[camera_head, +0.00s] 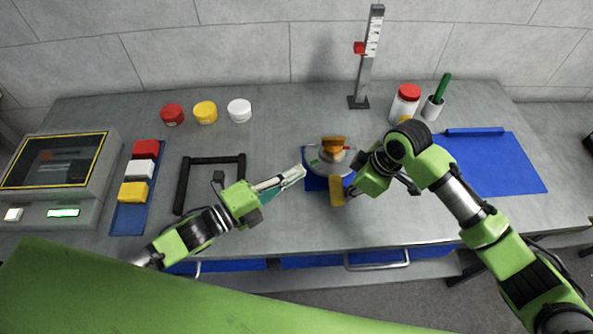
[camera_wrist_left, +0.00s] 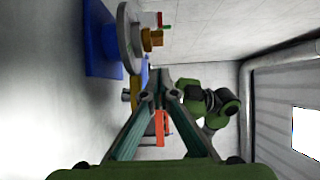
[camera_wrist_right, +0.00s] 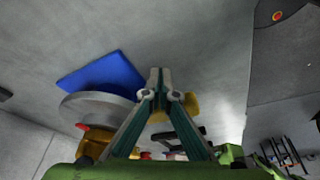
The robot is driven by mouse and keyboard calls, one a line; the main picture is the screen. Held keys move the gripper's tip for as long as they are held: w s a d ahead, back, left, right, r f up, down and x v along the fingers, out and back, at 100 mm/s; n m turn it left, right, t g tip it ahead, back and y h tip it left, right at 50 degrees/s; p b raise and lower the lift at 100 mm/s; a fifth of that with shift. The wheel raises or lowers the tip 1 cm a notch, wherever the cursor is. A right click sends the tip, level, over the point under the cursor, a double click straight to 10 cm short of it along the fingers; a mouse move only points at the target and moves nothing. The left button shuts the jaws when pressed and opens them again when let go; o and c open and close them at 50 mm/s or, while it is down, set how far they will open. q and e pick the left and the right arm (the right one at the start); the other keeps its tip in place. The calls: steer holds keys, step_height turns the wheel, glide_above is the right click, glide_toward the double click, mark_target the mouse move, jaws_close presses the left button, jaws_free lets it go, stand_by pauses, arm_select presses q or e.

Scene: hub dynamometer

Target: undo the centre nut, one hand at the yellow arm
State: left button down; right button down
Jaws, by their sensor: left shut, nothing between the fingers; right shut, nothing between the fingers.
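The hub unit, a round grey disc (camera_head: 318,172) on a blue base (camera_head: 311,183), stands near the middle of the bench. An orange-yellow piece (camera_head: 333,143), seemingly the centre nut, is on top of it. The yellow arm (camera_head: 337,192) ends in a block at the disc's near side. My left gripper (camera_head: 303,170) is shut and empty, just left of the disc. My right gripper (camera_wrist_right: 155,75) is shut and empty beside the yellow arm (camera_wrist_right: 190,106); in the head view its fingertips are hard to make out. The left wrist view also shows the disc (camera_wrist_left: 127,35).
Red, yellow and white jars (camera_head: 205,112) stand behind. A scale post (camera_head: 369,60), a red-lidded jar (camera_head: 404,108) and a cup (camera_head: 432,108) are at the back right. A black frame (camera_head: 183,185) and a screen unit (camera_head: 57,170) stand left. A blue mat (camera_head: 495,165) lies right.

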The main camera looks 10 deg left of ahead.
steer(key=a+p+v, duration=0.1)
steer(key=p+v, duration=0.8)
steer(key=p, duration=0.1)
steer(key=shift+w+r, duration=0.2)
steer(key=shift+w, duration=0.25)
stand_by(0.5)
steer(key=shift+a, duration=0.1)
